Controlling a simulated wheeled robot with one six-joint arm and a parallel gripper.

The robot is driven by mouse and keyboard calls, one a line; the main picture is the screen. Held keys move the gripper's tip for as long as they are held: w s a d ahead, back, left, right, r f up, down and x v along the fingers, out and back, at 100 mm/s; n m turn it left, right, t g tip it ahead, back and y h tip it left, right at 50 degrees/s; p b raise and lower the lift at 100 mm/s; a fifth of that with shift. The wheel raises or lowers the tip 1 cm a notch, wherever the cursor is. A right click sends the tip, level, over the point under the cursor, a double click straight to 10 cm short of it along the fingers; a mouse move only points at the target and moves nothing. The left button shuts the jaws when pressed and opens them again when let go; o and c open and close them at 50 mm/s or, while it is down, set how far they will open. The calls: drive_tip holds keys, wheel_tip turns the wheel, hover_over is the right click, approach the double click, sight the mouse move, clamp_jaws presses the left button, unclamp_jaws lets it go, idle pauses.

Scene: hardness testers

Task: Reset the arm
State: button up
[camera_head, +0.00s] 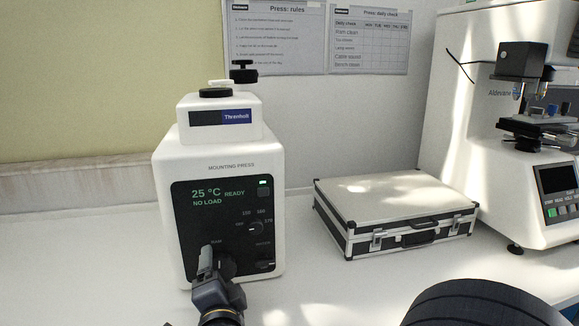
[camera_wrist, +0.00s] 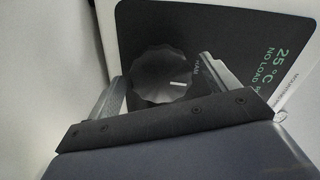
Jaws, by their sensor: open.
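My gripper (camera_head: 213,268) is in front of the lower left of the mounting press's dark panel in the head view. In the wrist view my gripper (camera_wrist: 162,72) is open, with one finger on each side of a black scalloped knob (camera_wrist: 160,78) with a white mark. I cannot tell whether the fingers touch the knob. The white mounting press (camera_head: 273,210) stands upright on the bench. Its display (camera_head: 218,194) reads 25 °C, READY, NO LOAD. In the head view my gripper partly hides the ram knob.
A silver case (camera_head: 390,195) with black edges lies shut to the right of the press. A white hardness tester (camera_head: 460,150) stands at the far right. Two paper sheets (camera_head: 370,45) hang on the wall. White bench (camera_head: 90,260) is clear left of the press.

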drive_tip(key=shift+w+a, duration=0.15)
drive_tip(key=shift+w, duration=0.5)
drive_tip(key=shift+s+m+b, duration=0.15)
drive_tip(key=shift+m+b, duration=0.25)
drive_tip(key=shift+m, duration=0.6)
drive_tip(key=m, duration=0.5)
drive_tip(key=shift+m+b, duration=0.4)
drive_tip(key=m, duration=0.3)
drive_tip(key=shift+r+m, duration=0.15)
drive_tip(key=shift+m, duration=0.25)
drive_tip(key=m+p, duration=0.1)
drive_tip(key=m, duration=0.3)
drive_tip(key=shift+p, duration=0.35)
drive_tip(key=shift+v, duration=2.1)
